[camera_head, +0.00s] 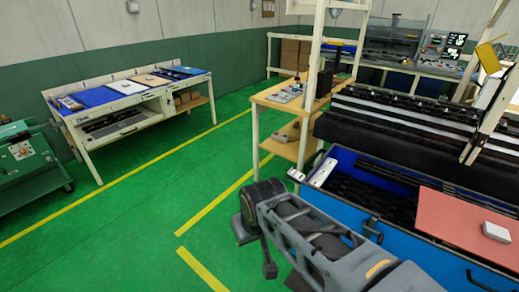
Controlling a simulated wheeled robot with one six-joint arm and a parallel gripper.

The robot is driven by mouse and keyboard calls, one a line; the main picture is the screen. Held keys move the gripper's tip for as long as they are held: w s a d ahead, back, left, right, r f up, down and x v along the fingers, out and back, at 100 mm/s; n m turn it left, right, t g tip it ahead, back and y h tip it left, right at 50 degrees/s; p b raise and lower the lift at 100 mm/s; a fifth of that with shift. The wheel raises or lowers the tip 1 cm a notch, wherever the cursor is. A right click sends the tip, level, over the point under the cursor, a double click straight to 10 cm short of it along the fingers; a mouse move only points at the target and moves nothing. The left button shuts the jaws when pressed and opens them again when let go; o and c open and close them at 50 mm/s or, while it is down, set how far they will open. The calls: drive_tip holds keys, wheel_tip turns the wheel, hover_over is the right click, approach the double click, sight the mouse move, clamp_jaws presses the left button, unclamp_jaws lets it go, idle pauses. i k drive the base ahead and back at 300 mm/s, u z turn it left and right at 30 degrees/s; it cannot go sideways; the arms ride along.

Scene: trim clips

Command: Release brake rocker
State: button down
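No brake rocker can be made out in the head view. My grey arm (315,245) reaches in from the bottom edge, with a dark round joint and small blocky parts at its far end. I cannot make out a clear pair of fingers there, nor anything held. The arm's end is over the green floor, just left of the blue bin (408,243). A green cart (27,163) stands at the left edge, with a dark wheel at its lower right.
The blue bin holds black trim parts, with a red panel (462,222) and a white box (496,231) at its right. A wooden shelf unit (292,148) stands behind it. A blue-topped workbench (100,97) is back left. Green floor with yellow lines is clear between.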

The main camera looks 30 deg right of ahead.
sight(294, 174)
drive_tip(key=z, duration=0.15)
drive_tip(key=i, duration=1.05)
drive_tip(key=z, duration=0.5)
